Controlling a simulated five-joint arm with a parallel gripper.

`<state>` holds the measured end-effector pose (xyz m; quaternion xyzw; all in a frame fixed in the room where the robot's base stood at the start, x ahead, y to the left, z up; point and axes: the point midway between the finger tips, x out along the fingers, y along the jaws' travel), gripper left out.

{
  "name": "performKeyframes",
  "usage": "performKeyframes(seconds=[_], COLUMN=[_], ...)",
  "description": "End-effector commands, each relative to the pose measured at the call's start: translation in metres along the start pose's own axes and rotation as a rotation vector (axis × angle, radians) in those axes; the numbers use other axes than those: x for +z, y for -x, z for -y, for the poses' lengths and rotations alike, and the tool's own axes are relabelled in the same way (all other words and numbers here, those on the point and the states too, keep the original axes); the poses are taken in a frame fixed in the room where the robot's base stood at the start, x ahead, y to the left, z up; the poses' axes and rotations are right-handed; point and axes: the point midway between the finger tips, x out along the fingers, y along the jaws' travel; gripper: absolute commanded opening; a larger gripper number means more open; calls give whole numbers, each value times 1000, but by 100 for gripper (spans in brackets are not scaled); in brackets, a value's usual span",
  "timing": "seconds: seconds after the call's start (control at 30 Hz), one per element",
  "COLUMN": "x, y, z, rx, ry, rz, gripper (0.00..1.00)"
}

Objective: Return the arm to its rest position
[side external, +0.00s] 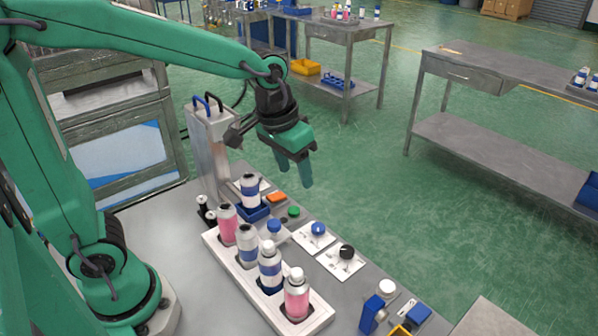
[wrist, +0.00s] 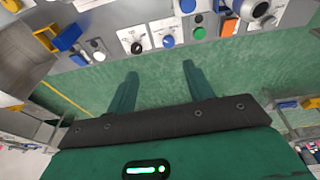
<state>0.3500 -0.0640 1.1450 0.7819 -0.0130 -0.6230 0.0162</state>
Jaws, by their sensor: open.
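My green arm (side external: 165,42) reaches across from the left in the side external view. My gripper (side external: 293,178) hangs at its end with the fingers pointing down. It is above the far edge of the bench, apart from everything there. In the wrist view the two fingers of my gripper (wrist: 160,70) are spread, with only green floor between them. A white-and-blue can (side external: 250,188) stands in a blue holder (side external: 254,212) beside the grey crimping machine (side external: 208,150), to the lower left of my gripper.
A white rack (side external: 235,268) holds several pink or blue-banded cans. Dial plates (side external: 316,236), a green button (side external: 294,211) and an orange switch (side external: 277,197) line the bench edge. Blue blocks (side external: 372,315) stand at the near right. Open floor lies beyond; other metal tables (side external: 490,150) stand farther back.

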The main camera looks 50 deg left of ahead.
Motion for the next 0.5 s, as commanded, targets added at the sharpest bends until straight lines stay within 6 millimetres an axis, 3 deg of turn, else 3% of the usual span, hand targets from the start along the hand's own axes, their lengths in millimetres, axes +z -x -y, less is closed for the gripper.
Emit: performKeyframes(seconds=[0.2, 0.5], x=[28, 70], y=[28, 53], z=[21, 44], rx=[-1, -13], ry=[0, -5], rz=[-74, -169], gripper=[52, 52])
